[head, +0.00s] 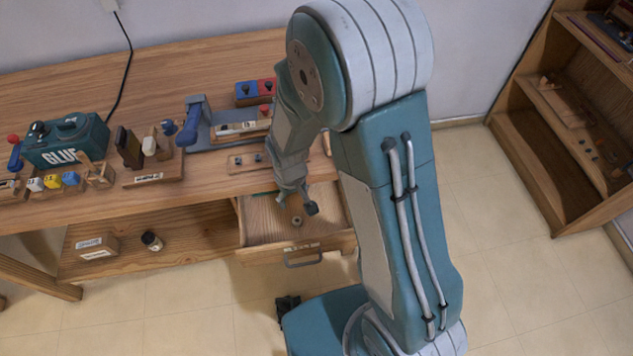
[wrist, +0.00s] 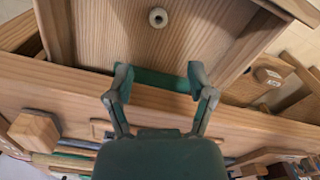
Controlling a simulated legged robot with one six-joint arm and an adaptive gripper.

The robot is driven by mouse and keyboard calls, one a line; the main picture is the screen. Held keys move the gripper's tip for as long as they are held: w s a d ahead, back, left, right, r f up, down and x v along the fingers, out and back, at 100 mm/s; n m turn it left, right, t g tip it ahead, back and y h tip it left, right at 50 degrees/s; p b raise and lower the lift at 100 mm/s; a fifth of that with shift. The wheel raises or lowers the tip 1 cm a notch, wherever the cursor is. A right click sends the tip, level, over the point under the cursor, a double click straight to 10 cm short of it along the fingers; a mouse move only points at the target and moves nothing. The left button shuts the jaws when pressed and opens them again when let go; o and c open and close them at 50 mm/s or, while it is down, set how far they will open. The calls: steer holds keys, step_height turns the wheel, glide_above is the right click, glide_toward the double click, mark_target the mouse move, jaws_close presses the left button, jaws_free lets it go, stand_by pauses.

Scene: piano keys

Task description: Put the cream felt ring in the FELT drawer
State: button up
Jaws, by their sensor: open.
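The cream felt ring (head: 296,221) lies on the floor of the pulled-out drawer (head: 262,228). In the wrist view, the ring (wrist: 158,17) shows whole at the top middle, with the drawer's wooden floor (wrist: 110,35) around it. My gripper (head: 297,203) is over the drawer, open and empty. In the wrist view, its two fingertips (wrist: 159,82) are spread, and the ring is beyond them, not touching. The drawer has a metal handle (head: 303,259) and a pale label too small to read.
A green strip (wrist: 155,80) shows at the drawer's inner end. The bench top (head: 215,185) holds a teal GLUE box (head: 66,141), a blue clamp-like tool (head: 192,120) and several small blocks. A lower shelf (head: 190,245) holds a small jar (head: 152,240). Shelving (head: 555,150) stands at right.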

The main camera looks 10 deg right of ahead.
steer(key=s+d+r+m+t, duration=0.1)
steer(key=d+r, duration=0.2)
steer(key=r, duration=0.6)
steer(key=s+d+r+m+t, duration=0.1)
steer(key=d+r+t, duration=0.1)
steer(key=r, duration=0.6)
steer(key=s+d+r+m+t, duration=0.1)
steer(key=s+d+r, duration=0.2)
steer(key=s+r, duration=0.2)
steer(key=s+d+r+m+t, duration=0.1)
steer(key=s+d+r, duration=0.1)
steer(key=s+r, duration=0.4)
steer(key=shift+s+d+r+t, duration=0.3)
steer(key=shift+d+r, duration=0.1)
steer(key=shift+r, duration=0.4)
steer(key=shift+w+a, duration=0.1)
